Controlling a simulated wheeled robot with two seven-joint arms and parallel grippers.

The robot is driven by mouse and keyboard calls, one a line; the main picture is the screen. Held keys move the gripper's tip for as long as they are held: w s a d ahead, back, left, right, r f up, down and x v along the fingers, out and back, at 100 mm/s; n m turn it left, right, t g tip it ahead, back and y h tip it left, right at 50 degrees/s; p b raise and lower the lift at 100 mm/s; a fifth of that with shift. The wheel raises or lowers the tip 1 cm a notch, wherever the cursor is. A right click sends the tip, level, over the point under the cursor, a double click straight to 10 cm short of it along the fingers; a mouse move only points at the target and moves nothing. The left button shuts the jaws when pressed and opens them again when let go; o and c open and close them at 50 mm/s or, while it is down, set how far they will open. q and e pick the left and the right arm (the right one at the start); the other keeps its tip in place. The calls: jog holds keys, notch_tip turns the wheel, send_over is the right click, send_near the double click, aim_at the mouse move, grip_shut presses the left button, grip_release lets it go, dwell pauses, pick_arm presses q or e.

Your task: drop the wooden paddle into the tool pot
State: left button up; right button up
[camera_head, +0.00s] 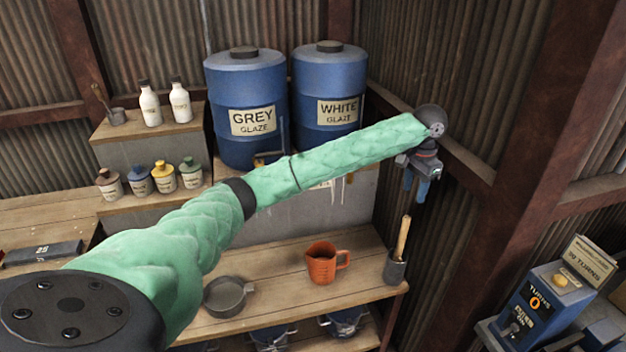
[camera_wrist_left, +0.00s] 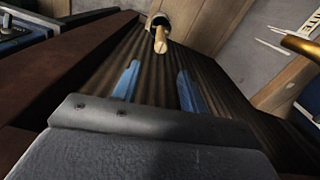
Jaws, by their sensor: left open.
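The wooden paddle (camera_head: 403,236) stands nearly upright in the dark grey tool pot (camera_head: 395,270), at the right end of the wooden shelf. Only its handle shows; its lower end is hidden in the pot. My left gripper (camera_head: 416,187) is open and empty, above the paddle's handle and apart from it. In the left wrist view the two blue fingers (camera_wrist_left: 157,85) are spread, with the paddle's end (camera_wrist_left: 160,42) beyond them and the pot's mouth (camera_wrist_left: 162,19) behind it. My right gripper is not in view.
An orange jug (camera_head: 321,266) and a grey pan (camera_head: 225,297) stand on the shelf (camera_head: 285,262) left of the pot. Blue GREY (camera_head: 247,85) and WHITE (camera_head: 328,75) glaze barrels stand behind my arm. A rusty post (camera_head: 520,150) rises to the right. A blue counter box (camera_head: 545,300) is at lower right.

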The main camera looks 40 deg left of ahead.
pick_arm(q)
jog(key=s+d+f+t+h, duration=0.3)
jog(key=d+f, duration=0.5)
jog(key=f, duration=0.2)
jog(key=s+d+f+t+h, duration=0.2)
jog(key=s+d+f, duration=0.2)
jog(key=d+f, duration=0.55)
jog(key=s+a+f+n+y, duration=0.1)
jog(key=s+a+f, duration=0.15)
jog(key=f, duration=0.65)
jog(key=s+a+f+n, duration=0.1)
jog(key=s+a+f, duration=0.15)
jog(key=f, duration=0.65)
jog(key=s+a+f+n+y, duration=0.1)
jog(key=a+f, duration=0.2)
jog(key=f, duration=0.6)
jog(key=s+a+f+g+y, duration=0.1)
jog(key=s+a+f, duration=0.2)
jog(key=s+f, duration=1.15)
jog(key=s+a+f+g+y, duration=0.1)
jog(key=s+a+f, duration=0.3)
jog(key=s+f, duration=1.4)
jog(key=s, duration=0.3)
jog(key=s+a+f, duration=0.1)
jog(key=s+f, duration=0.2)
jog(key=s, duration=0.4)
jog(key=shift+s+f+g+y, duration=0.15)
jog(key=shift+f+g+y, duration=0.15)
jog(key=shift+f+g, duration=0.1)
jog(key=shift+a, duration=0.1)
